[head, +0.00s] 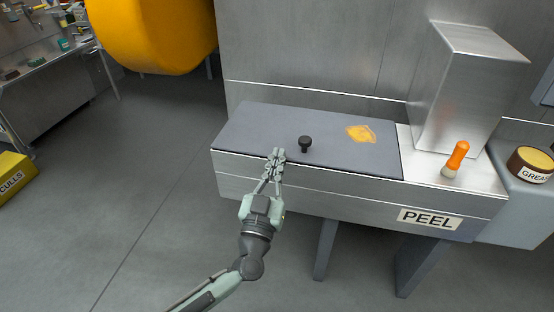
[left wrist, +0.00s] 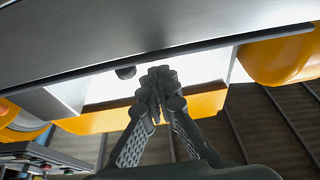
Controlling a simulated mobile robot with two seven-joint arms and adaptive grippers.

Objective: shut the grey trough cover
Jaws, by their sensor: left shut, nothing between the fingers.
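The grey trough cover (head: 250,126) lies flat over the top of the steel trough (head: 300,185). No wide gap shows along its front edge, but I cannot tell whether it is fully seated. A black knob (head: 305,144) stands up from the cover; in the left wrist view a dark knob (left wrist: 125,73) shows just past the cover's edge. My left gripper (head: 277,154) is shut and empty at the cover's front edge, left of the knob and apart from it. Its closed fingertips also show in the left wrist view (left wrist: 159,82). Contact with the cover cannot be told. My right gripper is not in view.
An orange peel patch (head: 361,133) lies on the cover. Right of it are an orange-handled brush (head: 457,158), a steel housing (head: 461,85) and a grease tin (head: 531,164). A yellow drum (head: 155,32) hangs at upper left.

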